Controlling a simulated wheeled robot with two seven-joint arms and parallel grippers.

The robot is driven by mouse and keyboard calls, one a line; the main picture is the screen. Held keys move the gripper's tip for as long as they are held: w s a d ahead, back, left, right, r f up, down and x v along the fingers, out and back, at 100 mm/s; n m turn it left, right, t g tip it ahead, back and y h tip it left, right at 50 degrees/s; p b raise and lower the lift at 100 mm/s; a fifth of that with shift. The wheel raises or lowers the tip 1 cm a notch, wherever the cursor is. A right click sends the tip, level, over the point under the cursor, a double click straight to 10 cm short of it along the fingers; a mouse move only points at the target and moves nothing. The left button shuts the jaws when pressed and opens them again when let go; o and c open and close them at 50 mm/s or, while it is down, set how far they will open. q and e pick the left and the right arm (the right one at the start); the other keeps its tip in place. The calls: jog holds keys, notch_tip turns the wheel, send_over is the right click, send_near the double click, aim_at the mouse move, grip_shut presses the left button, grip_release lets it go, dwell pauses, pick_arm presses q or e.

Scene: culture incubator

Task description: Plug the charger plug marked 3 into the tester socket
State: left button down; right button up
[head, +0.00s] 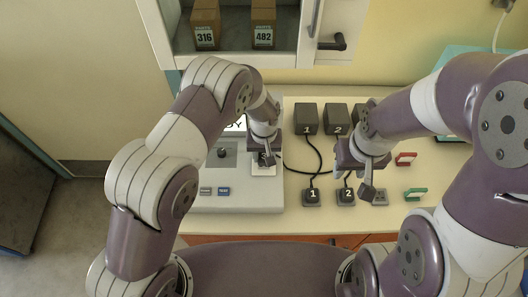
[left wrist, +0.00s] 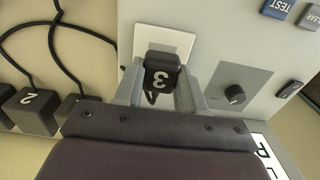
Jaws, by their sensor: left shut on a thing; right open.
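The black plug marked 3 (left wrist: 158,78) is between the fingers of my left gripper (left wrist: 160,95), which is shut on it. In the head view my left gripper (head: 264,148) is over the grey tester (head: 240,200). The plug is at the white socket plate (left wrist: 178,42) on the tester, covering part of it. I cannot tell whether the plug is seated or just above the plate. My right gripper (head: 366,178) is open and empty, above the table right of the tester.
Chargers 1 (head: 306,119) and 2 (head: 336,118) stand at the back. Red (head: 405,159) and green (head: 415,194) items lie at right. A cabinet (head: 305,50) stands behind.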

pick_arm(q)
jog(key=shift+a+f, duration=0.15)
jog(key=shift+f, duration=0.5)
jog(key=shift+b, duration=0.4)
dwell(1.2)
jog(key=shift+f+b, duration=0.45)
jog(key=shift+f, duration=0.05)
jog(key=c, duration=0.6)
grip_release()
